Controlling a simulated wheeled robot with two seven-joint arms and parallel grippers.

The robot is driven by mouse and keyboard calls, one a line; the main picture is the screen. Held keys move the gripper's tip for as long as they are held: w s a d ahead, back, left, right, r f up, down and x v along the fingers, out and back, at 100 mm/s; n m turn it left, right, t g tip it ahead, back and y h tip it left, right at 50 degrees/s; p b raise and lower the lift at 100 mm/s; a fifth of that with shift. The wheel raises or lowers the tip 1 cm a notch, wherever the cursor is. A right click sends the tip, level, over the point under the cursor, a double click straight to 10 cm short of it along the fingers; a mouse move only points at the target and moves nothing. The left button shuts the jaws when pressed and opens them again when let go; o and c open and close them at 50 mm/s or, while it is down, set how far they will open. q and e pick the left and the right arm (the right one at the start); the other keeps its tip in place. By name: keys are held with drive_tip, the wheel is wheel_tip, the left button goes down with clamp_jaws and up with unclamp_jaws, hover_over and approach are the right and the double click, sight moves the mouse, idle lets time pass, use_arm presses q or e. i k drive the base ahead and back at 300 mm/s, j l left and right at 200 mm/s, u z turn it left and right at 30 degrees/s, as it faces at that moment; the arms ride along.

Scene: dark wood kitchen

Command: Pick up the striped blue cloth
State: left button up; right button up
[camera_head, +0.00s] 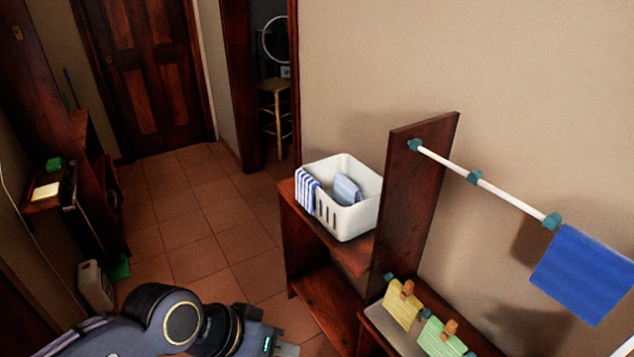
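The blue-and-white striped cloth (307,191) hangs over the left rim of a white slotted basket (350,222). A pale blue folded cloth (347,190) lies inside the basket. The basket stands on a dark wood shelf (355,260). My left gripper (286,349) is at the bottom edge of the view, below and in front of the shelf, well apart from the striped cloth. Its fingers are mostly cut off by the frame, so I cannot tell if they are open. My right gripper is not in view.
An upright wood panel (420,195) stands right of the basket. A white rod (490,186) carries a plain blue cloth (587,272). Yellow (403,308) and green (440,338) cloths with wooden clips hang lower down. The tiled floor (205,215) left of the shelf is clear.

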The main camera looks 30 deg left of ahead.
sight(306, 184)
drive_tip(key=i+j+u, duration=0.35)
drive_tip(key=i+j, duration=0.35)
drive_tip(key=j, duration=0.2)
drive_tip(key=i+j+u, duration=0.35)
drive_tip(key=i+j, duration=0.4)
drive_tip(key=i, duration=0.05)
